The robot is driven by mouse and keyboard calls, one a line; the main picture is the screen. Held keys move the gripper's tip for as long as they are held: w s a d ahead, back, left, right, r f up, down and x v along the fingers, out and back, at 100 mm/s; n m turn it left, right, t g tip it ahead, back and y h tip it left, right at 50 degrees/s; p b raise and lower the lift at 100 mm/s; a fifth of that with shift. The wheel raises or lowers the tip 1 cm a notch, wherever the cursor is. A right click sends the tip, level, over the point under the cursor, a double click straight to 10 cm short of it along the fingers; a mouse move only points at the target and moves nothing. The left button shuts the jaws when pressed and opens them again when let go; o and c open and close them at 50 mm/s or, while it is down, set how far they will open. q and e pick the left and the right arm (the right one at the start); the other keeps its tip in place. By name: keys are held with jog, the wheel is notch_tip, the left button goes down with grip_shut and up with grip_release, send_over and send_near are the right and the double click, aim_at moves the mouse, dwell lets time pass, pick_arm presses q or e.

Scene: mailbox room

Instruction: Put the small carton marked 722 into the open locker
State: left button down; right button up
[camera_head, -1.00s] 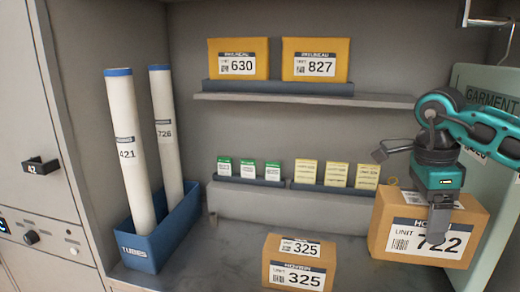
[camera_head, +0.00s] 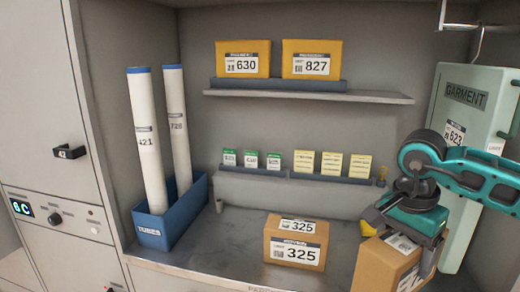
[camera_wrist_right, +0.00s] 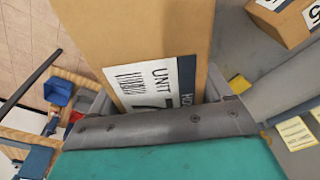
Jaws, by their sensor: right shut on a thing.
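The small carton marked 722 (camera_head: 383,268) is a brown box with a white label, at the lower right of the head view, tilted and partly cut off by the frame. My right gripper (camera_head: 408,238) is shut on it from above. In the right wrist view the carton (camera_wrist_right: 140,35) fills the upper middle, its "UNIT" label against the gripper (camera_wrist_right: 160,118). Its number is mostly hidden now. My left gripper is not in view.
A carton marked 325 (camera_head: 296,242) sits on the counter left of the held carton. A blue bin (camera_head: 172,222) holds two tubes. A shelf (camera_head: 310,97) carries parcels 630 and 827. A green garment box (camera_head: 470,105) hangs at the right.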

jog(key=s+a+f+n, duration=0.1)
jog(key=a+f+n, duration=0.1)
jog(key=n, duration=0.2)
jog(key=s+a+f+n, duration=0.2)
jog(key=n, duration=0.2)
jog(key=s+a+f+n+y, duration=0.1)
jog(key=s+a+f+n, duration=0.1)
jog(key=n, duration=0.1)
jog(key=shift+a+n+t, duration=0.3)
jog(key=shift+n+t, duration=0.1)
